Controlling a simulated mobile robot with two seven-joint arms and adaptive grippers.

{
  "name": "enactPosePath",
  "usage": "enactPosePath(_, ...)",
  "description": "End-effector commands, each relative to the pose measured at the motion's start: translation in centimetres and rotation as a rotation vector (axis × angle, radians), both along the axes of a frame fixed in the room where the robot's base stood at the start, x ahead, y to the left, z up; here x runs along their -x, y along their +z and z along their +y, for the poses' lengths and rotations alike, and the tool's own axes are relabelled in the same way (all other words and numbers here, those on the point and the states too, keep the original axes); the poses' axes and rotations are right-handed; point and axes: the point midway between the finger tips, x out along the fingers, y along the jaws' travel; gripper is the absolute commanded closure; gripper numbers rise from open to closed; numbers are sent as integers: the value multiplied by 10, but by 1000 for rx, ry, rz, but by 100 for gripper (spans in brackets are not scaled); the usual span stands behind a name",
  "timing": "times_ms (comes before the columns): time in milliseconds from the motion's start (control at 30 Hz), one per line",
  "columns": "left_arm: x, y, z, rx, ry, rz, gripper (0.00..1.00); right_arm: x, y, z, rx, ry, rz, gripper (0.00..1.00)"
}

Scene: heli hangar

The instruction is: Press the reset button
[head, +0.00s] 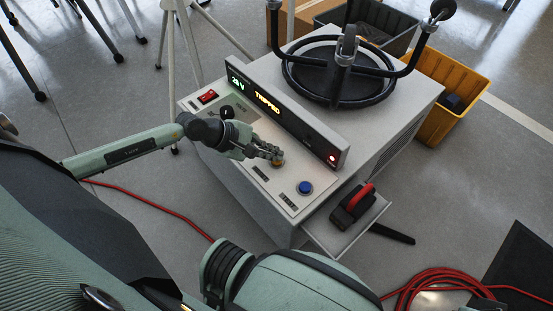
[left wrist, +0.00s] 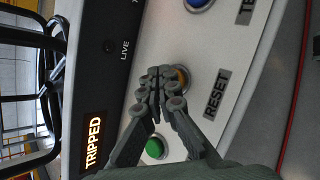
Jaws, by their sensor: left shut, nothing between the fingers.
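The reset button (head: 278,163) is a small amber button on the sloped panel of a grey power cart (head: 399,107). In the left wrist view the amber button (left wrist: 184,76) sits beside the RESET label (left wrist: 216,94), partly hidden behind my fingers. My left gripper (head: 270,154) is shut and empty, with its fingertips right at the button. The fingertips also show over it in the left wrist view (left wrist: 165,84). I cannot tell whether they touch or press it. The display (head: 267,103) reads TRIPPED in orange. My right gripper is not in view.
A blue button (head: 305,187) lies to the right, a green button (left wrist: 155,148) and a red switch (head: 207,97) on the other side. A raised display housing borders the panel. A drawer with a red-handled item (head: 353,205) stands open. A red cable (head: 433,286) coils on the floor.

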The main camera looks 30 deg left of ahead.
Motion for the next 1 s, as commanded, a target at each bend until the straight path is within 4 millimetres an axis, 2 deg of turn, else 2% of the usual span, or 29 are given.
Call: enactPosePath(1000,0,-9,0,0,0,0,100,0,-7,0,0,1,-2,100)
